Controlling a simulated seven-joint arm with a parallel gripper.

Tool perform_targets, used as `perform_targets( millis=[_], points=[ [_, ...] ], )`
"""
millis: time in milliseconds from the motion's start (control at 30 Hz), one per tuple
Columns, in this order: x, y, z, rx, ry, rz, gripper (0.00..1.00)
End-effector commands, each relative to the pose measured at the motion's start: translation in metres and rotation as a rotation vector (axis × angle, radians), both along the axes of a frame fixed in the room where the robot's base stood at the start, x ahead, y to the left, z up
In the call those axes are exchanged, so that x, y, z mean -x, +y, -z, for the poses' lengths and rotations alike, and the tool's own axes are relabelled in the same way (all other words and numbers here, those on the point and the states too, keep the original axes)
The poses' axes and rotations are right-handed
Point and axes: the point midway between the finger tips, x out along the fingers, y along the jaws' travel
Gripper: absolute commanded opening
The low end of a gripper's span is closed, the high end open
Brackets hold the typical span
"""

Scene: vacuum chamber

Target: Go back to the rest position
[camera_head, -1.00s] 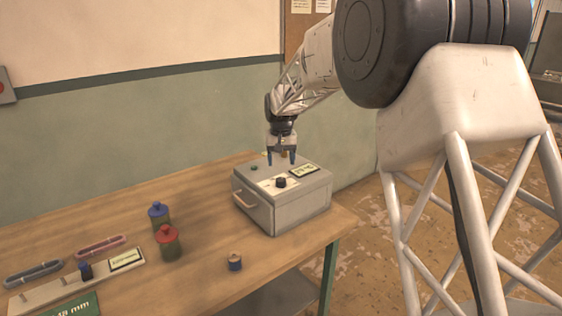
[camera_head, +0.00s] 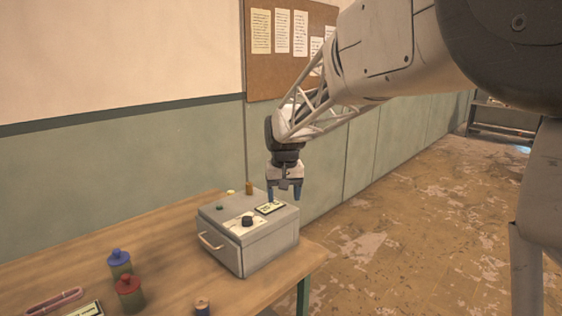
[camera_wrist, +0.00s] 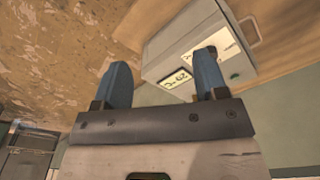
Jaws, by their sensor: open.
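My gripper (camera_head: 284,196) hangs pointing down over the back right part of the grey box, in the head view. Its two blue fingers are apart with nothing between them; they also show in the wrist view (camera_wrist: 160,85). The grey box (camera_head: 270,249) stands on the wooden table (camera_head: 165,247) and has a black knob (camera_head: 247,220), a small display (camera_head: 270,208) and a front handle (camera_head: 210,241). In the wrist view the box (camera_wrist: 185,35) lies beyond the fingers, its display partly behind the right finger.
A blue-lidded jar (camera_head: 119,264), a red-lidded jar (camera_head: 130,294) and a small spool-like piece (camera_head: 202,307) stand on the table. A wall with a pinboard (camera_head: 284,48) is behind. Open floor (camera_head: 400,230) lies to the right.

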Motion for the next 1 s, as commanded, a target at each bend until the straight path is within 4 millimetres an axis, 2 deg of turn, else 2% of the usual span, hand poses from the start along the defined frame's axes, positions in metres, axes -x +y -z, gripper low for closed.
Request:
perform_targets(
  millis=[33,233,500,767,1000],
  points=[
    [0.013,-0.01,-0.006,-0.002,-0.007,0.007,0.66],
    [0.063,-0.043,-0.019,-0.005,-0.028,0.032,0.66],
    [0.133,-0.084,-0.028,-0.008,-0.056,0.064,0.66],
    [0.202,-0.116,-0.026,-0.009,-0.085,0.097,0.66],
    [0.266,-0.141,-0.016,-0.009,-0.109,0.126,0.66]
  ],
)
